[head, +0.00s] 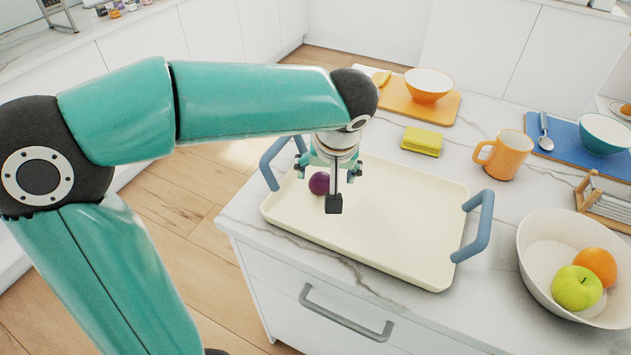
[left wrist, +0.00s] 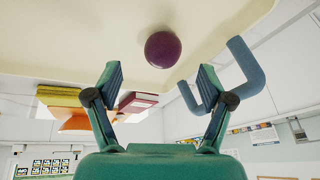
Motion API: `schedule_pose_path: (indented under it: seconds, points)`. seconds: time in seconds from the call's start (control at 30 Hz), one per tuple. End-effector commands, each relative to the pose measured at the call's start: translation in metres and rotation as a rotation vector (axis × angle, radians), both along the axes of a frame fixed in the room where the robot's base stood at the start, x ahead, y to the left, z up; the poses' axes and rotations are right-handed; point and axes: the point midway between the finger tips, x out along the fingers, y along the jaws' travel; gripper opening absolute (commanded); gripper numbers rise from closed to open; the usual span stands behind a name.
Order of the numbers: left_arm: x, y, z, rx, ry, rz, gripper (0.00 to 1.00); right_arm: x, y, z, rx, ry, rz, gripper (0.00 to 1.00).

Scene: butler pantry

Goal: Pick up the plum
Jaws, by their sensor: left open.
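The plum (head: 319,183) is a round dark purple fruit on the cream tray (head: 410,225), near the tray's left end. My left gripper (head: 336,172) is over that end of the tray, close to the plum, and partly overlaps it in the head view. In the left wrist view the plum (left wrist: 162,49) lies just beyond the fingertips, roughly centred between them. The left gripper (left wrist: 160,76) is open with nothing between its fingers. My right gripper is in neither view.
The tray has raised blue handles (head: 474,227) at both ends. A speckled bowl (head: 536,235) with a green apple (head: 577,288) and an orange (head: 597,264) stands at right. An orange mug (head: 503,155) and yellow sponge (head: 421,141) stand behind the tray. The tray's middle is clear.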

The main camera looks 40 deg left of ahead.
Motion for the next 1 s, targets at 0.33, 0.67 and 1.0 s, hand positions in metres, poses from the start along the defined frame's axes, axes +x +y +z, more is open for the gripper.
schedule_pose_path:
  seconds: [0.33, 0.67, 1.0]
  points:
    - [0.004, 0.013, -0.024, -0.001, 0.004, 0.0, 0.81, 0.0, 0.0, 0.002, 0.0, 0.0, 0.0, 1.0]
    - [0.011, 0.026, -0.055, -0.001, 0.001, -0.002, 0.81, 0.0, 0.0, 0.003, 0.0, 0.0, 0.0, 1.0]
    - [0.011, 0.025, -0.055, -0.002, 0.0, -0.004, 0.56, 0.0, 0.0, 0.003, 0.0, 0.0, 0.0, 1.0]
